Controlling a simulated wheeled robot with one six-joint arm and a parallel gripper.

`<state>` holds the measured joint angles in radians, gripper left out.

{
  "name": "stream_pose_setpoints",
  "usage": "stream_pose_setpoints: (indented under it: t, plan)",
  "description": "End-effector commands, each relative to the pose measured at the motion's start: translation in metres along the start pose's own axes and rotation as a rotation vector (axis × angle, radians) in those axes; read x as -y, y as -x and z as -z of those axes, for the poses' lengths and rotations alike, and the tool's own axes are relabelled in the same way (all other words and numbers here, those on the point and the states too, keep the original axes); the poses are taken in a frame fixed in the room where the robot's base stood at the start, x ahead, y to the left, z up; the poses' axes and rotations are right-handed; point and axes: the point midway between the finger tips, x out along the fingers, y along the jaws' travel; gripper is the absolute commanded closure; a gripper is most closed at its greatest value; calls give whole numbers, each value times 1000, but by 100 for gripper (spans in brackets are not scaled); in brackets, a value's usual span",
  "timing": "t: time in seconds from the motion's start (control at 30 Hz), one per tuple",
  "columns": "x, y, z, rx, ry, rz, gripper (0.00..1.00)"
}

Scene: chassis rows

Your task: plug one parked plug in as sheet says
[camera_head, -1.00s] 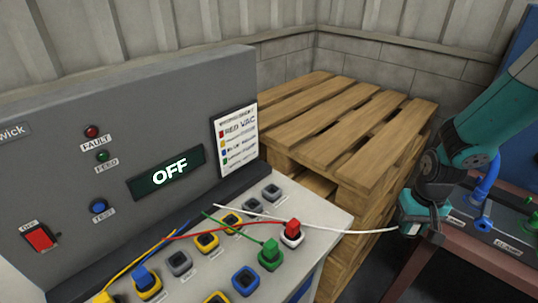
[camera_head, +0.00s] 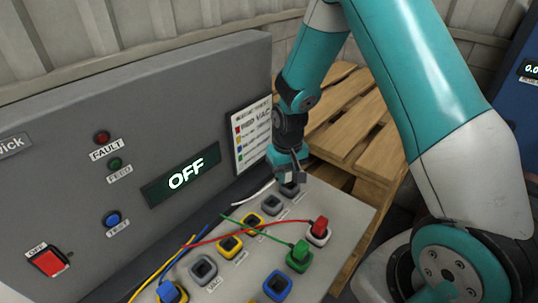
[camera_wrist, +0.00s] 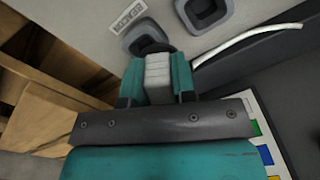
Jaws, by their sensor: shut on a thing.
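My gripper (camera_head: 288,176) is shut on a pale plug (camera_wrist: 158,78), low over the far end of the socket row. The plug's tip is at the grey socket (camera_wrist: 136,42) beside the label BEACON (camera_wrist: 129,15); I cannot tell whether it is seated. A white cable (camera_head: 238,193) trails left from it. Another grey socket (camera_head: 271,205) is next to it. The panel (camera_head: 60,170) shows OFF on its display (camera_head: 181,175). The instruction sheet (camera_head: 238,158) reads RED VAC on top; its other lines are too small to read.
A red plug (camera_head: 319,227), a green plug (camera_head: 300,250) and a blue plug (camera_head: 168,291) stand in sockets nearer me. Their cables cross the deck. Two yellow sockets (camera_head: 229,245) (camera_head: 253,221) and a blue socket (camera_head: 277,285) look empty. A wooden pallet stack (camera_head: 345,140) stands behind.

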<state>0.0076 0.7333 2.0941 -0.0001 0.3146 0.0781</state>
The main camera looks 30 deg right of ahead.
Motion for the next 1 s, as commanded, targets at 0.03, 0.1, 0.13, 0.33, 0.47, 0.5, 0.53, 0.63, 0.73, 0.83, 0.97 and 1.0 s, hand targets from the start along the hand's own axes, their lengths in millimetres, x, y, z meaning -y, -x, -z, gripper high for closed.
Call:
stream_pose_setpoints:
  t: [0.03, 0.1, 0.13, 0.33, 0.47, 0.5, 0.53, 0.63, 0.73, 0.83, 0.97, 1.0]
  plan:
    - [-2, 5, 1, -1, -66, 0, 99]
    - [-5, 10, 2, -1, -201, 0, 99]
    - [-6, 13, 3, -1, -271, 0, 99]
    - [-16, 32, 6, -2, -752, 1, 99]
    - [-20, 38, 7, -2, -972, 1, 99]
    - [-21, 40, 7, -2, -1016, 1, 99]
    - [-22, 40, 8, -1, -1043, 1, 99]
    - [-23, 39, 8, -1, -1093, 0, 99]
    - [-23, 34, 8, 0, -1100, 0, 99]
    - [-23, 26, 7, 0, -1099, 0, 99]
    - [-23, 13, 7, 0, -1098, 0, 99]
    - [-23, 8, 7, 0, -1098, 0, 99]
